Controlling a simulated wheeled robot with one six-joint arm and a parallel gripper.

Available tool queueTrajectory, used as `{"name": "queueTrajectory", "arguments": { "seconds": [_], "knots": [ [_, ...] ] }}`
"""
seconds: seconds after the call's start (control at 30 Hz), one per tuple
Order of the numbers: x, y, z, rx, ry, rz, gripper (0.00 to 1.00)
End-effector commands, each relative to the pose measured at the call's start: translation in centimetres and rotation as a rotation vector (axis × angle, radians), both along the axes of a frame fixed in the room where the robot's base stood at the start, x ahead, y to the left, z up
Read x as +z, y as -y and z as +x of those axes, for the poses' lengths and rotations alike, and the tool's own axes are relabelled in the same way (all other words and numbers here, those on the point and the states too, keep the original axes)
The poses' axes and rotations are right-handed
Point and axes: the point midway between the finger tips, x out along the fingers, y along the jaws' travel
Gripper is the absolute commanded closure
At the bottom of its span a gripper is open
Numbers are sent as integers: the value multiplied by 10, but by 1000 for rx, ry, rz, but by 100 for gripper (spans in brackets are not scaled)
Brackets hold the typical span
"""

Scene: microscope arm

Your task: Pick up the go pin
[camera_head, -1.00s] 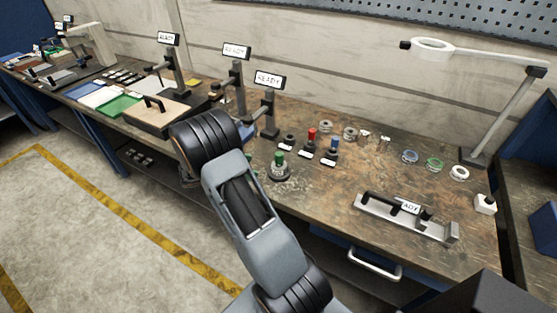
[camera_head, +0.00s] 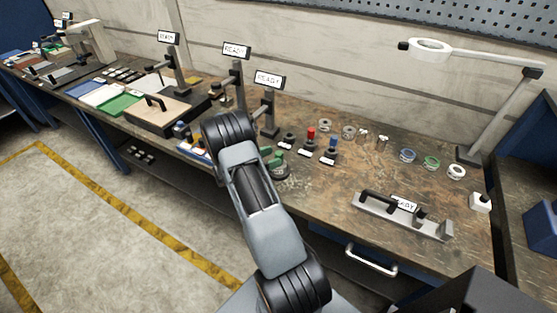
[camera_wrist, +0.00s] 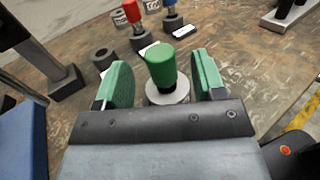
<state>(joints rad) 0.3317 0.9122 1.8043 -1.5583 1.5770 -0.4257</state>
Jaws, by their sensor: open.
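The go pin, which I take to be the green-handled one, stands upright in a round grey base in the wrist view (camera_wrist: 161,66). The base (camera_wrist: 168,93) sits on the workbench. My gripper (camera_wrist: 163,78) is open, with one green-padded finger on each side of the green handle and a visible gap on both sides. In the head view my arm partly covers the spot, and green shows beside it above the round base (camera_head: 281,173). I cannot tell there which green is finger and which is pin.
Just beyond stand a red-handled pin (camera_head: 311,134), a blue-handled pin (camera_head: 333,146) and a dark round holder (camera_head: 289,139) with small labels. A post with a READY sign (camera_head: 270,80) rises behind. A metal fixture with a black handle (camera_head: 400,213) lies right. Bench between is clear.

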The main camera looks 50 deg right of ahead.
Motion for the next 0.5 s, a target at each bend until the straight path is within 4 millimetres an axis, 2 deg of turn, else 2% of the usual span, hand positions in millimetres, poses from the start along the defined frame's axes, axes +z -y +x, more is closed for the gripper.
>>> {"name": "queueTrajectory", "arguments": {
  "seconds": [0.3,0.5],
  "knots": [
    [3,38,-15,-3,0,0,37],
    [1,47,-18,-1,1,1,37]
  ]
}}
